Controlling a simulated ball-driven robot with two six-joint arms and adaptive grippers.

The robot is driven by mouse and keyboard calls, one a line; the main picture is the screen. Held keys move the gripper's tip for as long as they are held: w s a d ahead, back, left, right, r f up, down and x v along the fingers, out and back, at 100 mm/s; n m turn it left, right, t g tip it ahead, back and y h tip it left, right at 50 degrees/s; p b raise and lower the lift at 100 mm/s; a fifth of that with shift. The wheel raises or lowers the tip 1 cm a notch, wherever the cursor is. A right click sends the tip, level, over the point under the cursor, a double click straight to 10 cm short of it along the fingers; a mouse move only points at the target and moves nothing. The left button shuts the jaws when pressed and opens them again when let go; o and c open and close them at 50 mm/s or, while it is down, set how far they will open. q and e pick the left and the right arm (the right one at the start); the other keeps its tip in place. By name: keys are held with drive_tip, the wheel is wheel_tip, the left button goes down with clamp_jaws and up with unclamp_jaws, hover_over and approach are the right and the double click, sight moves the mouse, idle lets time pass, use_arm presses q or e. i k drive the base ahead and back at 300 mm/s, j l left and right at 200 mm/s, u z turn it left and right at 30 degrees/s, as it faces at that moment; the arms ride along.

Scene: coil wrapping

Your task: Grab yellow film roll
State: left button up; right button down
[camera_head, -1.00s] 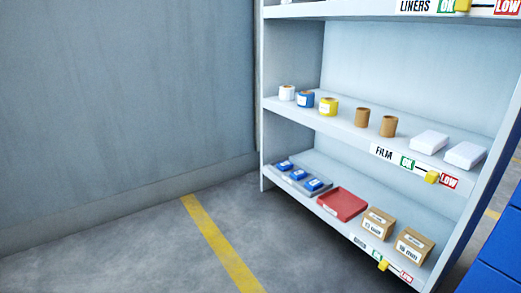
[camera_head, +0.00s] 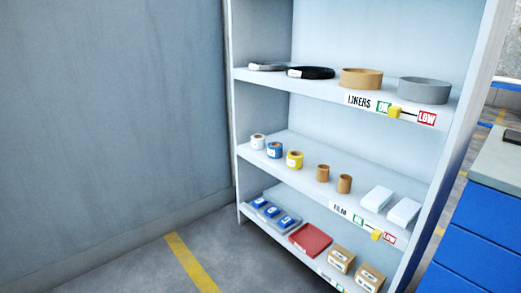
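The yellow film roll (camera_head: 294,160) stands on the middle shelf (camera_head: 262,163), the one labelled FILM. A blue roll (camera_head: 274,150) stands just to its left, and a white roll (camera_head: 258,141) is further left. To its right, with a gap, are two brown rolls, one nearer (camera_head: 323,173) and one further right (camera_head: 344,184). Neither of my grippers is in view.
The shelf above, labelled LINERS, holds a brown ring (camera_head: 361,79), a grey ring (camera_head: 424,90) and dark flat coils. The bottom shelf holds blue items, a red tray (camera_head: 310,239) and boxes. A blue drawer cabinet (camera_head: 480,235) stands at right. Floor at front left is clear.

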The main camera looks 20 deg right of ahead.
sight(295, 158)
drive_tip(key=i+z, duration=0.1)
drive_tip(key=z, duration=0.2)
drive_tip(key=i+j+z, duration=0.1)
drive_tip(key=z, duration=0.25)
drive_tip(key=i+j+z, duration=0.25)
drive_tip(key=i+j, duration=0.25)
drive_tip(key=j, duration=0.2)
drive_tip(key=i+j+z, duration=0.15)
drive_tip(key=j, duration=0.25)
drive_tip(key=i+j+z, duration=0.15)
drive_tip(key=i+j, duration=0.15)
drive_tip(key=j, duration=0.1)
